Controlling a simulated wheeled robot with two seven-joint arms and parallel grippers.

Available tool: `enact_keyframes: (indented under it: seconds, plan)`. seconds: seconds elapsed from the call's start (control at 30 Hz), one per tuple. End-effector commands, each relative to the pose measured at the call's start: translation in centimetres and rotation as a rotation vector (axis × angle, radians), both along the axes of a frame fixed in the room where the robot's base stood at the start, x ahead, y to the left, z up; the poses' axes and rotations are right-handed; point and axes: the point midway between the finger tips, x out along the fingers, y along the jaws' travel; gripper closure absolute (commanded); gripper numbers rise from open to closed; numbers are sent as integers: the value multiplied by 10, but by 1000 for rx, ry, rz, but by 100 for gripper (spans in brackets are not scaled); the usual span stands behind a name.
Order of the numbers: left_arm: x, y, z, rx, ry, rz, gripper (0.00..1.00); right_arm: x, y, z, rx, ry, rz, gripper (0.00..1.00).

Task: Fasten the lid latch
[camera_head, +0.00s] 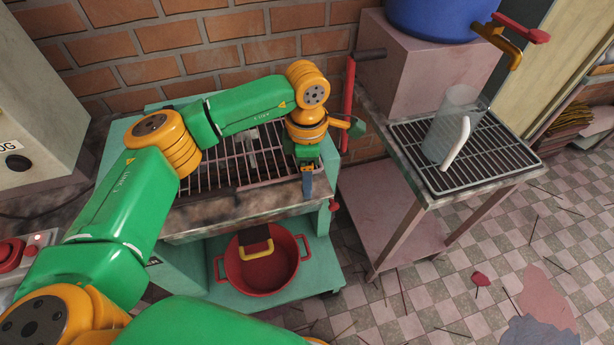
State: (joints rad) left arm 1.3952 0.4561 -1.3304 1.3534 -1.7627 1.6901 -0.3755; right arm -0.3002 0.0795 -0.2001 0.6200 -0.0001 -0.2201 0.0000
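My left gripper (307,184) points down at the front right edge of the teal machine (187,268), which has a dark slatted top (215,172). Its blue fingertip shows against the soiled front ledge (230,212). I cannot tell whether the fingers are apart or touch anything. A small teal-ended part (356,127) shows just right of my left wrist. A red upright bar (348,105) stands behind it. I cannot make out the lid latch for certain; my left arm covers part of the machine top. My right gripper is not in view.
To the right, a pink stand with a black rack (490,165) bears a clear jug (452,125). A blue tub (435,18) stands behind. Thin sticks litter the tiled floor.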

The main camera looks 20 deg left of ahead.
Motion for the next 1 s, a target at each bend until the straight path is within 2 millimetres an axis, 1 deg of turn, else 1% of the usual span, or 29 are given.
enact_keyframes:
  seconds: [0.03,0.2,0.4,0.6,1.0]
  plan:
    - [1,0,-1,-1,-4,32,86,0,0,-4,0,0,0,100]
    - [1,0,0,0,-4,142,86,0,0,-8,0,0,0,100]
    - [1,0,1,-1,-4,228,86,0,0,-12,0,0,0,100]
    - [1,0,1,-2,-4,270,86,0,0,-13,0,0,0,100]
    - [1,0,2,-2,-4,284,86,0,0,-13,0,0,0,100]
